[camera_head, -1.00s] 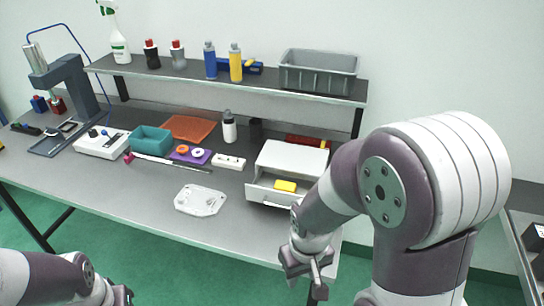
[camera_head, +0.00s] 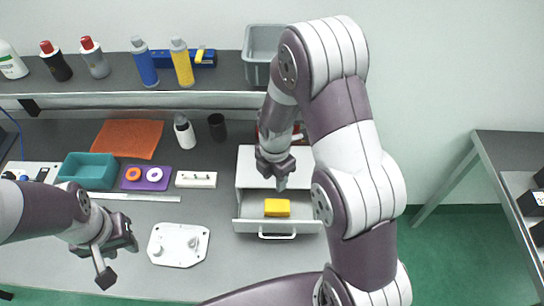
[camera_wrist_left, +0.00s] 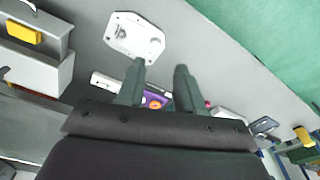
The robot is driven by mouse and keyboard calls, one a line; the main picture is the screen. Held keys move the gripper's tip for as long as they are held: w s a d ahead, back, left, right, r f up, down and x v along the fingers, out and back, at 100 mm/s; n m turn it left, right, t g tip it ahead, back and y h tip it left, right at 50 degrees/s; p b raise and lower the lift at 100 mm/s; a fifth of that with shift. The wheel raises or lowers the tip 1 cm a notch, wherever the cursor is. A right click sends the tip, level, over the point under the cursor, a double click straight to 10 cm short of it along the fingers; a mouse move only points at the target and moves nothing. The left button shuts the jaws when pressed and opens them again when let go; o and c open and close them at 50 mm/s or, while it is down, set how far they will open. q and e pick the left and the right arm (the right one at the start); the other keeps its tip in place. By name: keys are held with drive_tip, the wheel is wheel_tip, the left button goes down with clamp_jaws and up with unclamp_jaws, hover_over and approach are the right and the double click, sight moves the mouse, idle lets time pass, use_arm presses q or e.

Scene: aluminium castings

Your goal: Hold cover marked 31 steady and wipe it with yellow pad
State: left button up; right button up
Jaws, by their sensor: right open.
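The white cover (camera_head: 178,245) lies flat on the grey bench; its marking is too small to read. It also shows in the left wrist view (camera_wrist_left: 133,36), just beyond the fingertips. The yellow pad (camera_head: 277,207) lies inside the open drawer (camera_head: 250,225) of a white cabinet, and in the left wrist view (camera_wrist_left: 25,32). My left gripper (camera_head: 120,262) is left of the cover, apart from it, open and empty; its two fingers (camera_wrist_left: 160,68) stand apart in the wrist view. My right gripper (camera_head: 280,178) is open above the drawer, behind the pad, not touching it.
A teal bin (camera_head: 88,170), purple holder (camera_head: 146,178), white strip (camera_head: 196,180) and orange mat (camera_head: 128,138) lie behind the cover. Bottles and a grey bin (camera_head: 259,72) stand on the raised shelf. Bench space between cover and drawer is clear.

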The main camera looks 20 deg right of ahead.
use_arm(q)
drive_tip(key=o, duration=0.5)
drive_tip(key=s, duration=0.3)
drive_tip(key=shift+s+d+r, duration=0.1)
drive_tip(key=shift+d+r, duration=0.1)
drive_tip(key=shift+r, duration=0.2)
drive_tip(key=shift+c, duration=0.2)
drive_tip(key=m+g, duration=0.1)
drive_tip(key=m, duration=1.8)
approach(155, 248)
drive_tip(key=shift+m, duration=0.3)
wheel_tip(155, 248, down, 9)
drive_tip(key=shift+r, duration=0.2)
use_arm(e)
drive_tip(key=shift+s+d+r+n, duration=0.1)
drive_tip(key=shift+s+r+n, duration=0.05)
drive_tip(key=shift+s+n, duration=0.4)
drive_tip(key=shift+s+r+n, duration=0.15)
drive_tip(key=shift+s+n, duration=0.3)
drive_tip(key=shift+n, duration=0.1)
